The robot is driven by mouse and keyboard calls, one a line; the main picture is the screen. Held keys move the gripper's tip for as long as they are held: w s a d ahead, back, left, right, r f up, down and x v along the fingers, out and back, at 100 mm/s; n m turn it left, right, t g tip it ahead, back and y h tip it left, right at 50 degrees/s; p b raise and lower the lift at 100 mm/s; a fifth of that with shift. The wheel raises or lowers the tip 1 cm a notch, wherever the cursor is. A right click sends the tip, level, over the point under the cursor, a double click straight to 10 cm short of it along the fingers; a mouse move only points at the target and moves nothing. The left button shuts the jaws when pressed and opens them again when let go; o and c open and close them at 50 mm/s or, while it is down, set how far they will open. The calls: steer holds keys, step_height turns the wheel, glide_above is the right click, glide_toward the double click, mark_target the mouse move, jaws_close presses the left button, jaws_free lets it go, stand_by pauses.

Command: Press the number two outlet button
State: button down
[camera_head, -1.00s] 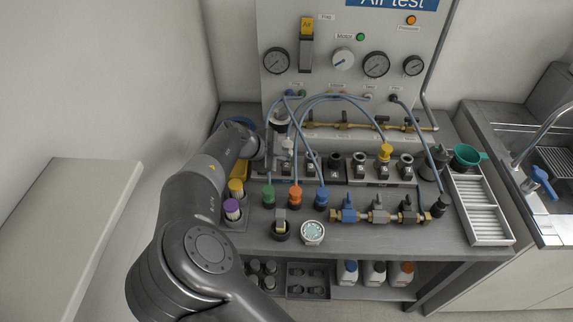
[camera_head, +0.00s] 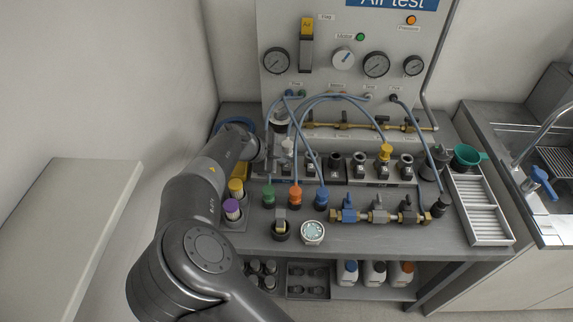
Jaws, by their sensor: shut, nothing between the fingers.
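A row of dark outlet fittings stands on a raised grey block (camera_head: 370,182) at the back of the bench. The fitting second from the left (camera_head: 312,163) stands just right of my gripper. I cannot read its number, and no separate button can be made out at this size. My gripper (camera_head: 284,147) is at the left end of the row, small and partly hidden by my wrist. Its fingers look shut with nothing between them. I cannot tell whether it touches a fitting.
Blue hoses (camera_head: 325,97) arch from the upright gauge panel (camera_head: 320,20) to the fittings close to my gripper. Green (camera_head: 269,191), orange (camera_head: 295,192) and blue (camera_head: 321,194) connectors stand in front. Valves (camera_head: 379,213) and a white slotted tray (camera_head: 482,210) lie to the right.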

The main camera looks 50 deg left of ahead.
mark_target(283, 166)
steer(key=shift+f, duration=0.45)
stand_by(0.6)
steer(key=shift+r, duration=0.9)
steer(key=shift+r, duration=2.5)
